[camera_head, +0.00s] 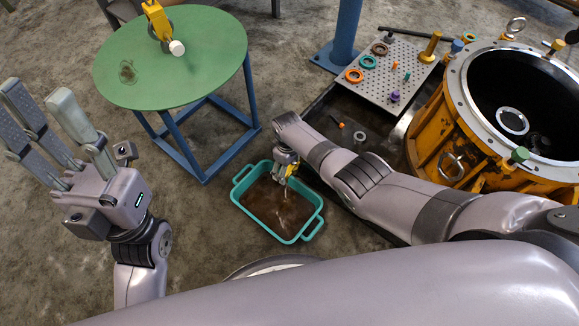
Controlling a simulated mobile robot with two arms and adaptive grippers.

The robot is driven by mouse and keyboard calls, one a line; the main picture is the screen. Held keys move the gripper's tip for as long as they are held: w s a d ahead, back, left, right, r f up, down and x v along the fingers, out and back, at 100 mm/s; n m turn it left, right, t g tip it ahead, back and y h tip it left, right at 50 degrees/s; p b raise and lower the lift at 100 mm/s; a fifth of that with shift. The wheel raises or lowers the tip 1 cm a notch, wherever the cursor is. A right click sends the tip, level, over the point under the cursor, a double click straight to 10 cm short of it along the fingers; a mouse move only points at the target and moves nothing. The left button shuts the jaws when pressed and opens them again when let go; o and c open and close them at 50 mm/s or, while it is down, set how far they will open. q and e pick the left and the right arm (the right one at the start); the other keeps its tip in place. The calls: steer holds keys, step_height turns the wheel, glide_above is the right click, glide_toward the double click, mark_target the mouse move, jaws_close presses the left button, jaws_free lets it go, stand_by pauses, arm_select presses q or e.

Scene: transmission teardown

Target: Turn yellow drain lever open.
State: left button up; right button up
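My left gripper (58,112) is raised at the left, fingers spread, open and empty, far from the drain area. My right arm reaches in from the right to above the teal pan (236,195). A small grey and yellow cluster (287,162) shows below the arm's end, over the pan's upper right rim. It seems to take in my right gripper and the yellow drain lever, but I cannot separate them or tell whether the fingers are shut on the lever. Brown liquid (268,212) lies in the pan, with a pale streak under the cluster. The lever's angle cannot be read.
An orange transmission housing (427,130) stands at the right. A perforated board (379,85) holds rings and small parts. A round green table (200,60) with a yellow tool (156,17) stands at the upper left. A blue post (346,35) rises behind.

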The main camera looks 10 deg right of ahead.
steer(key=shift+m, duration=0.4)
steer(key=o, duration=1.7)
steer(key=shift+w, duration=0.1)
steer(key=shift+r, duration=0.15)
steer(key=shift+r, duration=3.9)
